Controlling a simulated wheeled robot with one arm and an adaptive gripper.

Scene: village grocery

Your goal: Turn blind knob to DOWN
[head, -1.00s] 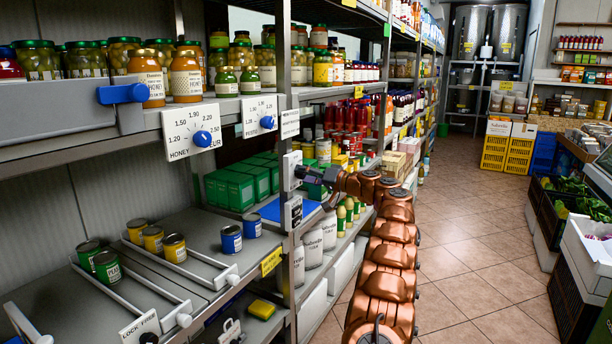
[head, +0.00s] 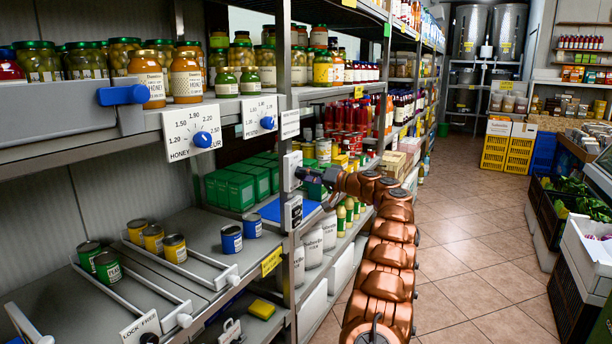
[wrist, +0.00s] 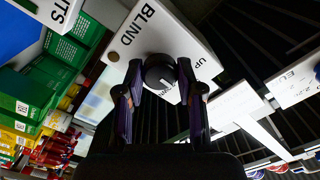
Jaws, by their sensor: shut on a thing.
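The blind knob (wrist: 160,72) is a round black knob with a white mark, on a white box labelled BLIND (wrist: 140,35) in the wrist view. The white mark points toward the lower right in the picture. In the head view my gripper (head: 302,174) is at the white box (head: 292,170) on the shelf post, and the knob is hidden there.
A second switch box (head: 293,212) sits just below on the same post. Shelves with jars and green boxes (head: 230,190) stand close to the arm. Blue-knob price dials (head: 192,132) are at left. The tiled aisle (head: 470,250) at right is clear.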

